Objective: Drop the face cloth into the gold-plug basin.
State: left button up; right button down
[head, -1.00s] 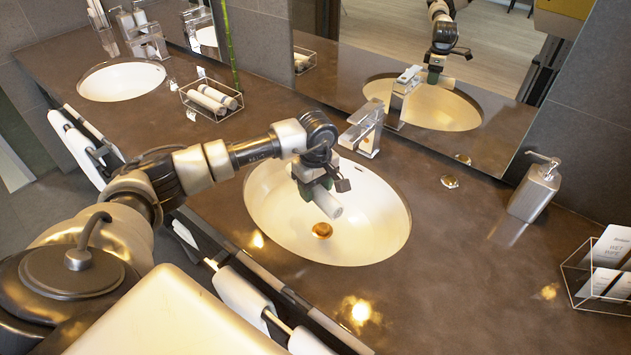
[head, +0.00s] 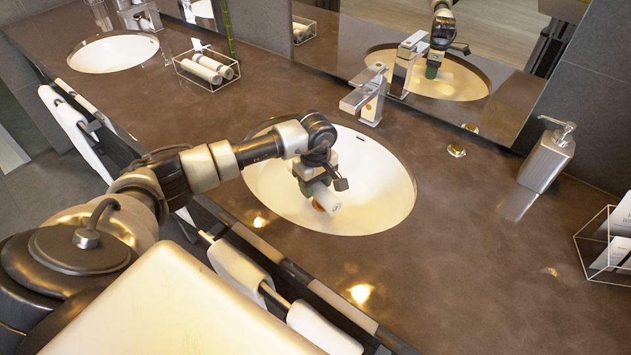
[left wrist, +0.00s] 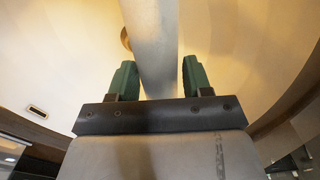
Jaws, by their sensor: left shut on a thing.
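The face cloth (head: 327,198) is a white roll held in my left gripper (head: 317,186), over the near basin (head: 385,195). In the left wrist view the cloth (left wrist: 153,40) passes between the green fingers of the gripper (left wrist: 154,78). The basin is oval and cream-white. Its gold plug (left wrist: 125,38) shows just left of the cloth in the left wrist view; in the head view the cloth and gripper mostly hide it. I cannot tell whether the cloth touches the bowl. My right gripper is not in view.
A chrome faucet (head: 366,98) stands behind the basin. A soap dispenser (head: 547,158) and a wire rack (head: 606,250) are at the right. A second basin (head: 112,52) and a wire basket with rolled cloths (head: 207,69) are at the far left. A mirror lines the back.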

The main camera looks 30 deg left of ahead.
pick_arm(q)
jog(key=o, duration=1)
notch_tip(320, 180, up, 11)
jog(key=shift+f+b, duration=0.1)
jog(key=shift+b, duration=0.7)
